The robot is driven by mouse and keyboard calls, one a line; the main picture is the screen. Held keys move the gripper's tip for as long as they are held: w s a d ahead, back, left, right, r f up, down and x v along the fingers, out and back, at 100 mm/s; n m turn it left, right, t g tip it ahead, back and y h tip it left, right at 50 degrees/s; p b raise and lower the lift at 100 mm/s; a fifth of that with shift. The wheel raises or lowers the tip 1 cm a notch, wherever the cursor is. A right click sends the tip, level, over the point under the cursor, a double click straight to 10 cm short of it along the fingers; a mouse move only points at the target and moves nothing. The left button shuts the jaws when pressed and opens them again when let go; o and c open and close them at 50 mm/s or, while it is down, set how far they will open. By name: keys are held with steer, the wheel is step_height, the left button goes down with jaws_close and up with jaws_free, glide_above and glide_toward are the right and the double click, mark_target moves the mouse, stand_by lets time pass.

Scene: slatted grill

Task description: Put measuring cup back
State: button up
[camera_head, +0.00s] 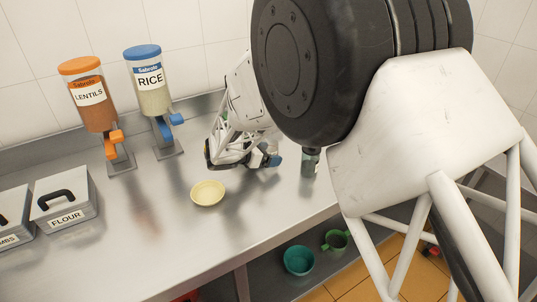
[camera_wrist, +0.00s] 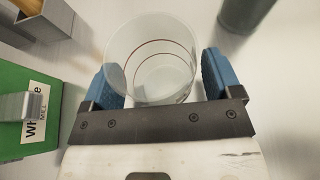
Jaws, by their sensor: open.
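A clear measuring cup (camera_wrist: 150,58) with thin dark red lines shows in the wrist view. It sits between the two blue finger pads of my gripper (camera_wrist: 163,82). The pads are apart, one on each side of the cup; whether either touches the glass I cannot tell. In the head view my gripper (camera_head: 268,158) is low over the back right part of the counter. The cup is mostly hidden there by my arm and gripper.
A dark bottle (camera_head: 310,162) stands right of my gripper, and a yellow bowl (camera_head: 208,193) left of it. Lentils (camera_head: 92,95) and rice (camera_head: 150,80) dispensers stand behind. The wrist view shows a green box (camera_wrist: 25,110) at left. The front counter (camera_head: 150,260) is clear.

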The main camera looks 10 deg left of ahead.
steer(key=v, duration=1.2)
stand_by(0.9)
steer(key=s+d+r+m+g+y, duration=0.15)
steer(key=d+r+m, duration=0.25)
steer(key=d, duration=0.6)
steer(key=s+d+r+m+g, duration=0.3)
steer(key=d+r+m, duration=0.1)
steer(key=d, duration=0.5)
steer(key=s+d+r+m+g+y, duration=0.1)
steer(key=s+d+r+m+g, duration=0.2)
steer(key=d, duration=0.7)
steer(key=s+d+r+m+y, duration=0.2)
steer(key=s+d+m+y, duration=0.1)
steer(key=s+d+m, duration=0.5)
steer(key=s+d+r+m+y, duration=0.1)
steer(key=s+d+m+y, duration=0.3)
steer(key=s+d+m, duration=0.4)
steer(key=s, duration=0.7)
steer(key=shift+s+r+t, duration=0.3)
steer(key=shift+r+t, duration=0.05)
steer(key=shift+d, duration=0.15)
